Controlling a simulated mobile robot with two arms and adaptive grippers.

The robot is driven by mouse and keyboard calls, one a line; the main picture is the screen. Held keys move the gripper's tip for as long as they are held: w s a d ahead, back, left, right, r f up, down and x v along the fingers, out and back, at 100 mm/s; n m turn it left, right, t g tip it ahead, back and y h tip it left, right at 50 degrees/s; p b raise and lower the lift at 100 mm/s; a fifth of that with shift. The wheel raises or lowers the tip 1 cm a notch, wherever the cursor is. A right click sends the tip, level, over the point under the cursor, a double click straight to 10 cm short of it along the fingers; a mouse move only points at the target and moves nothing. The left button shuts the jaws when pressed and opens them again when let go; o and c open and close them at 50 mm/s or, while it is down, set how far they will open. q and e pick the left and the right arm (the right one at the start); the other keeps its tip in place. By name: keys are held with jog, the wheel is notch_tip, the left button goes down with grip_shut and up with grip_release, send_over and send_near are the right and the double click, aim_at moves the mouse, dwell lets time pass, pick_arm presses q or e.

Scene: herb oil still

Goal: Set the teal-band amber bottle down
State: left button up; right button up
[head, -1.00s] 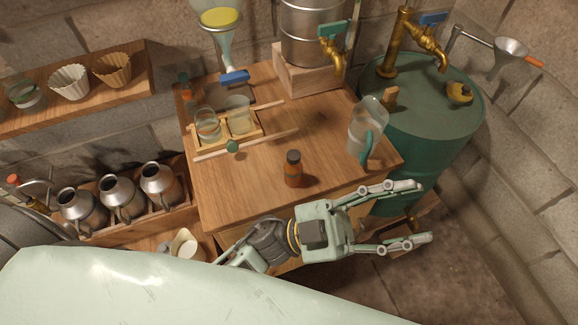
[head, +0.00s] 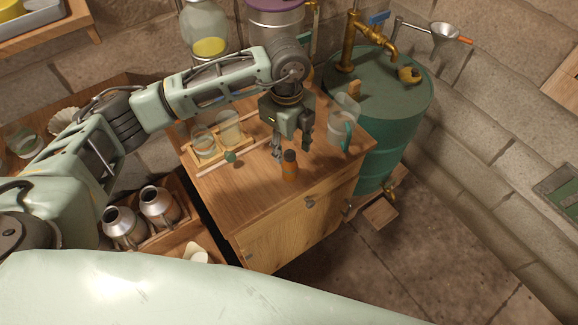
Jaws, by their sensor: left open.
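A small amber bottle (head: 290,167) with a dark cap stands upright on the wooden cabinet top (head: 240,193), near its front edge. I cannot make out a teal band on it. My left gripper (head: 291,147) points down over the cabinet with its fingers apart. One finger is left of the bottle's cap and the other is to its right and slightly behind. I cannot tell whether either finger touches the bottle. The bottle stands on the wood. My right gripper is not in view.
A clear pitcher with a teal handle (head: 347,136) stands right of the gripper. Two glass beakers (head: 229,128) sit in a wooden rack at left, by a green-knobbed rod (head: 230,156). A green drum (head: 390,120) stands at right. The cabinet's front left top is clear.

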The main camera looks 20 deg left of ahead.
aim_at(288, 155)
pick_arm(q)
jog(key=shift+w+a+f, duration=0.1)
jog(key=shift+w+a, duration=0.1)
jog(key=shift+w+d+f+p, duration=0.1)
jog(key=shift+f+p, duration=0.3)
jog(key=shift+f, duration=0.55)
jog(key=shift+f+p, duration=0.3)
jog(key=shift+f, duration=0.1)
notch_tip(288, 155, down, 4)
jog(key=shift+w+r+p, duration=0.1)
jog(key=shift+r+p, duration=0.05)
jog(key=shift+p, duration=0.7)
jog(key=shift+f, duration=0.5)
grip_shut()
